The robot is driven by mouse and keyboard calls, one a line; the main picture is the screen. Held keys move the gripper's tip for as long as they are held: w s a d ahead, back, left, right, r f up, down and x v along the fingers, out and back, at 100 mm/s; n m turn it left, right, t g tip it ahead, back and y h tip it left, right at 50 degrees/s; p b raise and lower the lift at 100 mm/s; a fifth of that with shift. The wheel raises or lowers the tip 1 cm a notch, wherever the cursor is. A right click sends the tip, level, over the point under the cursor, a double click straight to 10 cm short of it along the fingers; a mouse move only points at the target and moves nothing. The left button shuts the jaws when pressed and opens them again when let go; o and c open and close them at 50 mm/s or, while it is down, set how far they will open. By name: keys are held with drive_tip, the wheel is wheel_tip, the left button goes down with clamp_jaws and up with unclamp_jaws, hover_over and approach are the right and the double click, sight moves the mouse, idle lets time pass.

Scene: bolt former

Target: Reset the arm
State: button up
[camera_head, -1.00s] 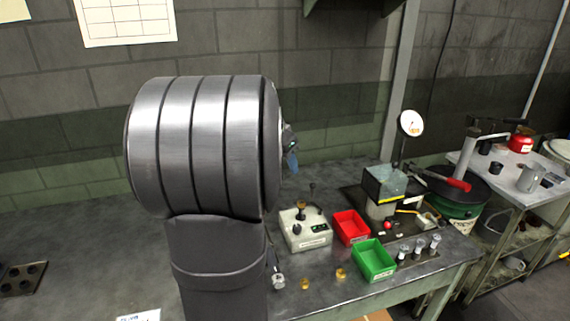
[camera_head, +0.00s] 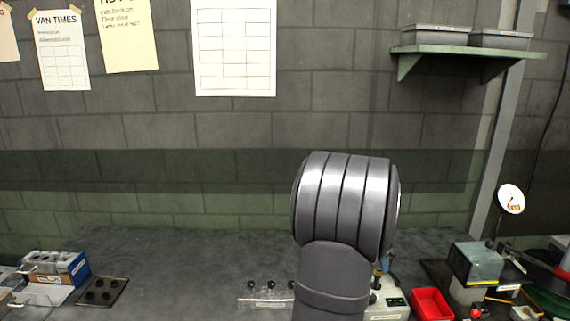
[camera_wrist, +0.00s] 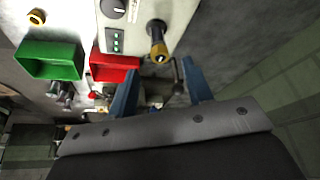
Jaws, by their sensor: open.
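My gripper (camera_wrist: 160,64) shows in the wrist view as two blue fingers spread apart, with nothing held between them. It hangs over the bench near a white control box (camera_wrist: 130,25) with a dark-and-brass knob (camera_wrist: 157,42). In the head view my grey arm stands in the middle and hides most of the gripper. The control box (camera_head: 390,310) shows partly behind the arm there.
A green bin (camera_wrist: 50,60) shows in the wrist view. A row of levers (camera_head: 268,290) and a holed plate (camera_head: 102,291) lie left. The back-left bench is clear.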

drive_tip(key=shift+x, duration=1.75)
drive_tip(key=v, duration=1.7)
drive_tip(key=x, duration=1.7)
drive_tip(key=shift+d+f, duration=0.1)
drive_tip(key=shift+f, duration=0.1)
wheel_tip(320, 180, up, 7)
drive_tip(key=shift+r, duration=0.65)
